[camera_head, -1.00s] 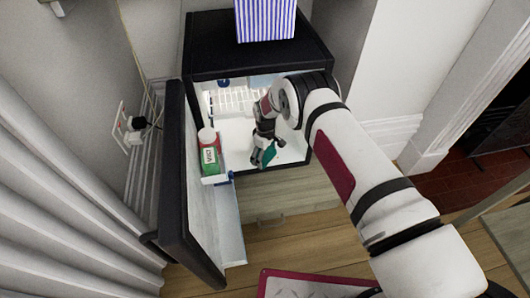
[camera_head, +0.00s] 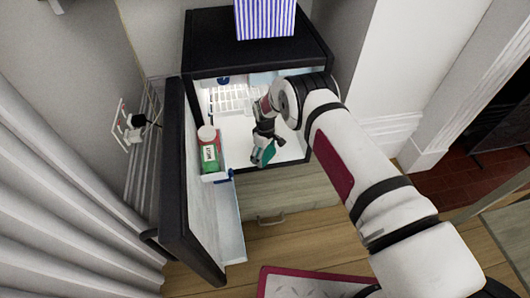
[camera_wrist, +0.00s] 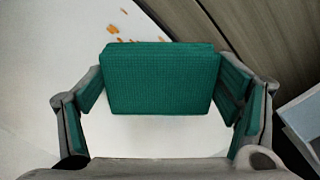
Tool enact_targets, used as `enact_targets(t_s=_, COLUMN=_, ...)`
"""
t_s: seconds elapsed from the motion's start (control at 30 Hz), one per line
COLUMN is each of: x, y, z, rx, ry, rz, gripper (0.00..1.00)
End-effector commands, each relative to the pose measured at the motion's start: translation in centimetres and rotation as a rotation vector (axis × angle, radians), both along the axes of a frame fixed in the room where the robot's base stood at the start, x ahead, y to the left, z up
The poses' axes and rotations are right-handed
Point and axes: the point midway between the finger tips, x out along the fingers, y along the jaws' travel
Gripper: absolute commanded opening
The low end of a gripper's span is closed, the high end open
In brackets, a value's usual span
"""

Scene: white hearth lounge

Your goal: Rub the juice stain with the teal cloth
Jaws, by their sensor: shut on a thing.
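The teal cloth (camera_wrist: 160,78) is a thick folded pad, held between the fingers of my gripper (camera_head: 262,147). The cloth also shows as a small teal patch in the head view (camera_head: 266,154). My gripper is shut on it, inside the open small fridge (camera_head: 218,60), over the white floor near the front edge. The juice stain (camera_wrist: 115,29) shows in the wrist view as orange specks and streaks on the white surface, just beyond the cloth's far edge. Part of the stain may be hidden behind the cloth. I cannot tell whether the cloth touches the floor.
The fridge door (camera_head: 178,190) stands open at the left. A wire rack (camera_head: 232,97) is at the back inside. A striped box (camera_head: 265,20) stands on top. A wooden drawer front (camera_head: 270,190) is below.

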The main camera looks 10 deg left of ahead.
Motion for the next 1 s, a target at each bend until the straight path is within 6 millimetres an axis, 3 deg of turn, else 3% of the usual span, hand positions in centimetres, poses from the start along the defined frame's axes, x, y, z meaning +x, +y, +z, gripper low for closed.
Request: enact_targets(t_s=1.0, x=0.2, y=-0.7, z=-1.3, rx=-0.001, ry=0.0, rz=-0.001, gripper=0.6)
